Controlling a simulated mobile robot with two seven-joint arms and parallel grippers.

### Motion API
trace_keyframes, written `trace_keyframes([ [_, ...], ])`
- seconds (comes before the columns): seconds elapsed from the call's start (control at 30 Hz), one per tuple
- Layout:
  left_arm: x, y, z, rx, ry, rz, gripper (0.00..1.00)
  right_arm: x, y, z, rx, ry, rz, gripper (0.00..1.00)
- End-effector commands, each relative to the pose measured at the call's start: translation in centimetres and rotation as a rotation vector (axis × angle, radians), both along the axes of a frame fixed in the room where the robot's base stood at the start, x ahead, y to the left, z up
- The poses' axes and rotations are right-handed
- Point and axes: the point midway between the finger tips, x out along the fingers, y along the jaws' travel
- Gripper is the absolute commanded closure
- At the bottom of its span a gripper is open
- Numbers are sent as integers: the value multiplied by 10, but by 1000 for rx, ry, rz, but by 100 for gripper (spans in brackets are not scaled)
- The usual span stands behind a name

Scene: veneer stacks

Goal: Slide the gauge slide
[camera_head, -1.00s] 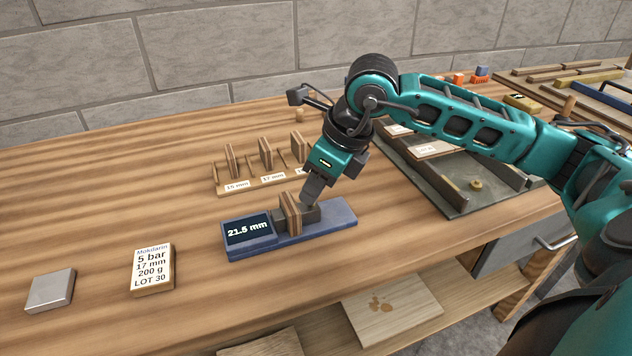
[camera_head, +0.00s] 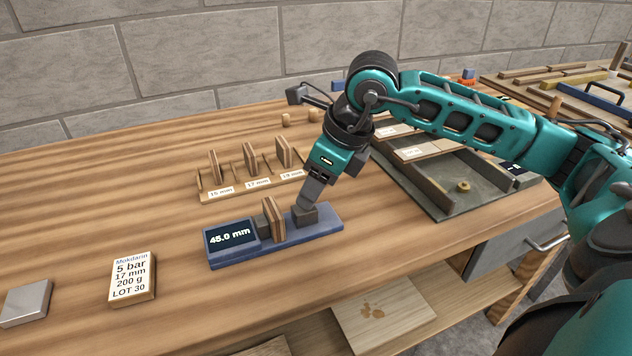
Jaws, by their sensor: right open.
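The blue gauge (camera_head: 326,226) lies on the bench in the middle of the view, and its display (camera_head: 230,236) reads 45.0 mm. A veneer stack (camera_head: 276,219) stands upright on the gauge, beside a dark fixed block (camera_head: 263,226). The dark gauge slide (camera_head: 307,216) is to the right of the stack, with a gap between them. My right gripper (camera_head: 304,209) is open and points down at the slide, with its fingertips at the slide's top. Part of the slide is hidden by the fingers. My left gripper is not in view.
A labelled rack (camera_head: 245,189) with several upright veneer stacks stands behind the gauge. A label block (camera_head: 132,278) and a grey metal block (camera_head: 27,303) lie at the left. A dark tray (camera_head: 440,203) lies at the right.

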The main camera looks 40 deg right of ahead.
Motion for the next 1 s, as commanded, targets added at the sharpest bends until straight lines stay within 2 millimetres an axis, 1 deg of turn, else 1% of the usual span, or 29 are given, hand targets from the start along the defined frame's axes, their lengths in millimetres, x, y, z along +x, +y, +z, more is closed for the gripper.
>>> trace_keyframes([
  [0.13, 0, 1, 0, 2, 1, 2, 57, -1, 0, 2, 2, -1, 1, 50],
  [0.23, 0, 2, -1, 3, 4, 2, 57, -2, -2, 10, 1, -4, 0, 50],
  [0.37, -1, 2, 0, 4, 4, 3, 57, -10, -6, 32, -1, -5, 0, 50],
  [0.5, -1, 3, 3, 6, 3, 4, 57, -20, -13, 62, -1, -6, -2, 50],
  [0.7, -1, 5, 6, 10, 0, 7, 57, -34, -21, 99, -1, -4, -1, 50],
  [0.83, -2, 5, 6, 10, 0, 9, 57, -39, -24, 113, -1, -3, -1, 50],
  [1.0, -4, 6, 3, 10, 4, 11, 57, -42, -25, 119, -1, 1, 0, 50],
])
